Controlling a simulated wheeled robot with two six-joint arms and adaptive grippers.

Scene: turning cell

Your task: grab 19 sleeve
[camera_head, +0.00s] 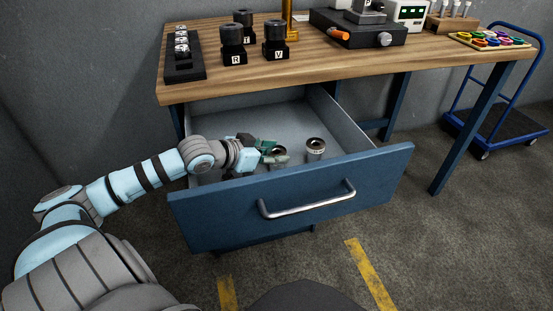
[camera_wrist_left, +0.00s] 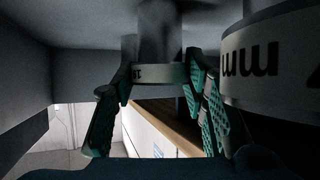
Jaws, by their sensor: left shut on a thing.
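My left gripper (camera_head: 268,153) reaches into the open blue drawer from the left. In the left wrist view its green-padded fingers stand on both sides of a metal sleeve (camera_wrist_left: 158,73) with a pale band, and are shut on it. The held sleeve also shows partly in the head view (camera_head: 279,151). A second metal sleeve (camera_head: 315,148) stands upright to the right, apart from the gripper. It shows close by in the left wrist view (camera_wrist_left: 262,85), with "mm" upside down on its band.
The drawer (camera_head: 230,212) is pulled out, its front and side walls around my left gripper. The wooden bench top (camera_head: 300,68) lies above, with black labelled holders (camera_head: 235,52), a black rack (camera_head: 183,68) and a fixture (camera_head: 365,28). A blue trolley (camera_head: 495,125) stands right.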

